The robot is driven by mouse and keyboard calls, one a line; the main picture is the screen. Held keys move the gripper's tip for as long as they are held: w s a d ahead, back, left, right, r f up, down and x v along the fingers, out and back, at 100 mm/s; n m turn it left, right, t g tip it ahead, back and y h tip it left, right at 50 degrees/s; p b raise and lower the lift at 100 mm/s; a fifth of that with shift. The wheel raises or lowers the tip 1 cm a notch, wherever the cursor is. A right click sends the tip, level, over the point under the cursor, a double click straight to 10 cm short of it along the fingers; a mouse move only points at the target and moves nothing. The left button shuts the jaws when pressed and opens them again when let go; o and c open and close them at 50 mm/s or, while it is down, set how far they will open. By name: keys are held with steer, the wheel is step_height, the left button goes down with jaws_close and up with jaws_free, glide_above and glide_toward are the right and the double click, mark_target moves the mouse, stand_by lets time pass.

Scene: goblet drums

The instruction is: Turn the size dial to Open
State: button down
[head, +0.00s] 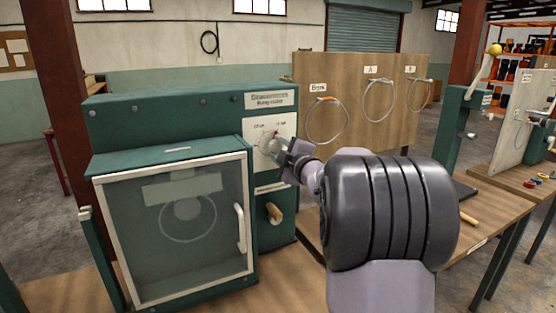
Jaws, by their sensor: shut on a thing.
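The size dial (269,146) is a pale round knob on a white plate (255,127) at the upper right of the green machine (185,112). Small labels stand above the dial, too small to read surely, and a small red mark shows near its upper right. My gripper (277,149) reaches in from the right and is shut on the dial. Its dark jaws and wrist hide the dial's right side, so I cannot tell exactly where the dial points.
A glazed door (175,215) with a white handle (240,228) fills the machine's front, closed. A wooden-handled lever (274,213) sticks out below the dial. A wooden board (345,95) with hanging wire rings stands behind on the right. A workbench (485,222) lies at the right.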

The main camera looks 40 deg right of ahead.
steer(key=n+b, duration=0.1)
steer(key=n, duration=0.3)
steer(key=shift+n+b, duration=0.3)
steer(key=n, duration=1.2)
steer(key=shift+n, duration=0.4)
steer(key=n, duration=0.5)
steer(key=c, duration=0.9)
jaws_free()
